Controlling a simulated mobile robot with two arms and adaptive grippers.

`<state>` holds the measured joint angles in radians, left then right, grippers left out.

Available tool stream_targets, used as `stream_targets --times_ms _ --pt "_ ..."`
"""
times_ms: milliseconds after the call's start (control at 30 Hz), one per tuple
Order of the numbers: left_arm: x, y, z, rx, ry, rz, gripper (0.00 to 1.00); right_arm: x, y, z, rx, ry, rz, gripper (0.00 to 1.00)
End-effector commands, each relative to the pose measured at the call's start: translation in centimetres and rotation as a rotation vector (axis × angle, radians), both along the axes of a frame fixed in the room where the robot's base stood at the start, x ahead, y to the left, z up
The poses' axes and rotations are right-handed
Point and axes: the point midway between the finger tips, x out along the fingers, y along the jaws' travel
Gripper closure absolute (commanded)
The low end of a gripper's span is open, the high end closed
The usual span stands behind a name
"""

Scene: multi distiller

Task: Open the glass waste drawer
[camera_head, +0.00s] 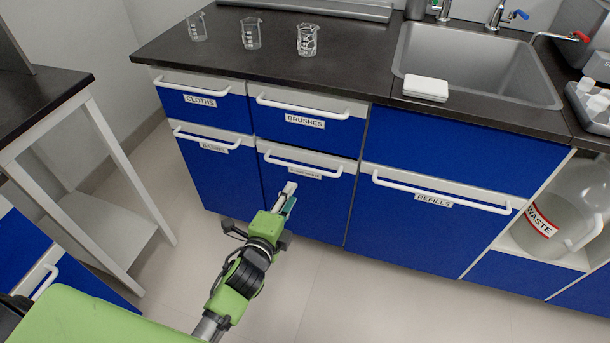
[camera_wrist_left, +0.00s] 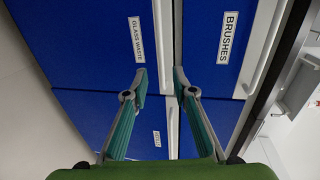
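The glass waste drawer (camera_head: 303,205) is the blue lower front under the brushes drawer, and it looks shut. Its small label (camera_head: 304,171) is hard to read in the head view but reads clearly in the left wrist view (camera_wrist_left: 137,40). Its white bar handle (camera_head: 318,173) runs across the top of the front. My left gripper (camera_head: 289,191) is in front of this drawer, just below the handle. In the left wrist view its fingers (camera_wrist_left: 159,75) are apart, with the white handle strip (camera_wrist_left: 162,35) between their tips. I cannot tell whether they touch it. My right gripper is not in view.
The brushes drawer (camera_head: 306,125) is directly above, with basins (camera_head: 214,143) and cloths (camera_head: 200,95) to the left and refills (camera_head: 432,215) to the right. Beakers (camera_head: 306,40) stand on the counter. A white-legged table (camera_head: 110,140) stands at left. Floor before the drawers is clear.

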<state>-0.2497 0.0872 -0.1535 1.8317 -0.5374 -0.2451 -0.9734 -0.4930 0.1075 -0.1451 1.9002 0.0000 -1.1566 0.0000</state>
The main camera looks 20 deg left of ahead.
Motion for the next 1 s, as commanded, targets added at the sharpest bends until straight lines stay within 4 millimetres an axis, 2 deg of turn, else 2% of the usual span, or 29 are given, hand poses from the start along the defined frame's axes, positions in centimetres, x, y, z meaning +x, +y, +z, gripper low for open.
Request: stream_targets --times_ms 267,500,633,800,1000 --pt "4.1 -0.1 -0.7 0.002 -0.005 0.000 0.75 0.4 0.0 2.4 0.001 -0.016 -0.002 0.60" --pt "8.8 -0.3 -1.7 0.001 -0.004 0.000 0.75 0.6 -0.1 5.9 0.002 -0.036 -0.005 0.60" --pt "10.8 -0.4 -2.1 0.000 -0.003 0.000 0.75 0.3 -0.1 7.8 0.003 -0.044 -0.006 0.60" --pt "12.5 -0.5 -2.5 -0.001 -0.002 0.000 0.75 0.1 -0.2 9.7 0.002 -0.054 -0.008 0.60" --pt "13.3 -0.5 -2.6 0.000 -0.002 -0.001 0.75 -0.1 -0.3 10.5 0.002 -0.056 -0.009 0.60"
